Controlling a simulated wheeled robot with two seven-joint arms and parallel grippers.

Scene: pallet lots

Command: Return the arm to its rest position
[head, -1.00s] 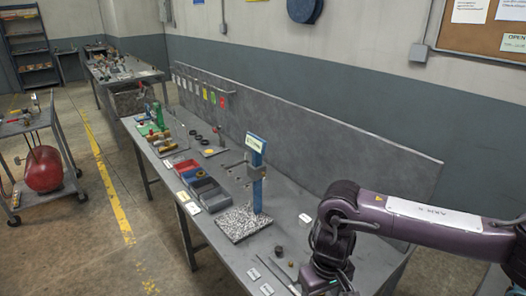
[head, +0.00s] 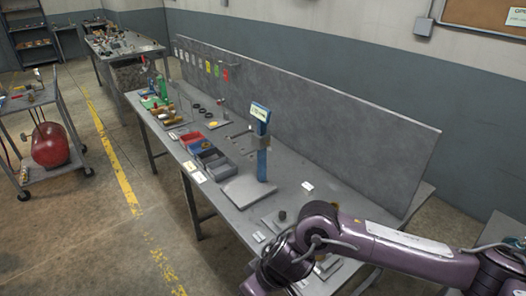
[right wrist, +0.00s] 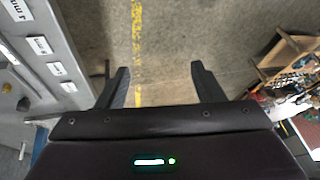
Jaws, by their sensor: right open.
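My right arm comes in from the right in the head view, bent over the near end of the long grey workbench (head: 228,215). Its gripper is hidden below the head view's lower edge. In the right wrist view my right gripper (right wrist: 161,88) is open, with its two dark fingers wide apart and nothing between them. It hangs over the concrete floor beside the bench edge, with the yellow floor line (right wrist: 138,45) beyond the fingers. My left gripper is in neither view.
On the bench stand a blue post (head: 262,150) on a grey base plate (head: 247,191), a red bin (head: 191,137) with other bins, and a small dark cylinder (head: 282,215). A cart with a red tank (head: 50,147) stands left. The aisle floor (head: 105,220) is clear.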

